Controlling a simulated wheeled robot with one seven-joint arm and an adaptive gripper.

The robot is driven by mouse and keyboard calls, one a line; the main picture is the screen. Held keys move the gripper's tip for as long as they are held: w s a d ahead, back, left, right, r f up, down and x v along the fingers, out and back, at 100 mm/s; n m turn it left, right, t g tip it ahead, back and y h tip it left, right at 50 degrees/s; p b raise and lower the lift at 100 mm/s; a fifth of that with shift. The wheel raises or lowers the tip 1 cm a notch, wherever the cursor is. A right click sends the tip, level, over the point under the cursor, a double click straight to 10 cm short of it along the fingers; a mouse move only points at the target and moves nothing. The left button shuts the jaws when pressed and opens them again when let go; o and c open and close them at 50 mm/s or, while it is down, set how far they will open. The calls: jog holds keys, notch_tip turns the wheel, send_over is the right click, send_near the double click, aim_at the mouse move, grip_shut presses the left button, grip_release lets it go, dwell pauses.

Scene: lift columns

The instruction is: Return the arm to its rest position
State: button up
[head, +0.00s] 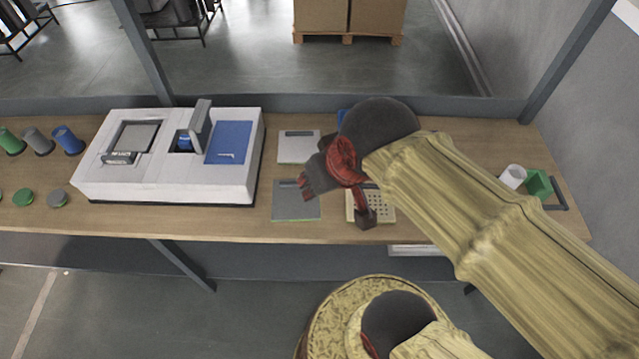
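My arm (500,230) is gold-coloured with a dark grey wrist and reaches in from the lower right over the table (240,228). My gripper (336,202) is dark red and hangs above the middle of the table. Its two fingers are spread apart, one to the left and one to the lower right, with nothing seen held between them. Below it are a grey flat tray (290,208) and a beige perforated tray (382,210), partly hidden by the gripper. I cannot tell its exact height above them.
A white machine (95,180) with a blue panel stands on the left. Several cups and lids, such as a blue cup (67,140), are at the far left. A light grey tray (299,149) lies behind the gripper. A white cup (513,176) and green holder (539,184) stand on the right.

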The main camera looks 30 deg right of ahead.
jog(key=shift+s+a+n, duration=0.35)
jog(key=shift+n, duration=0.15)
jog(key=shift+f+b, duration=0.85)
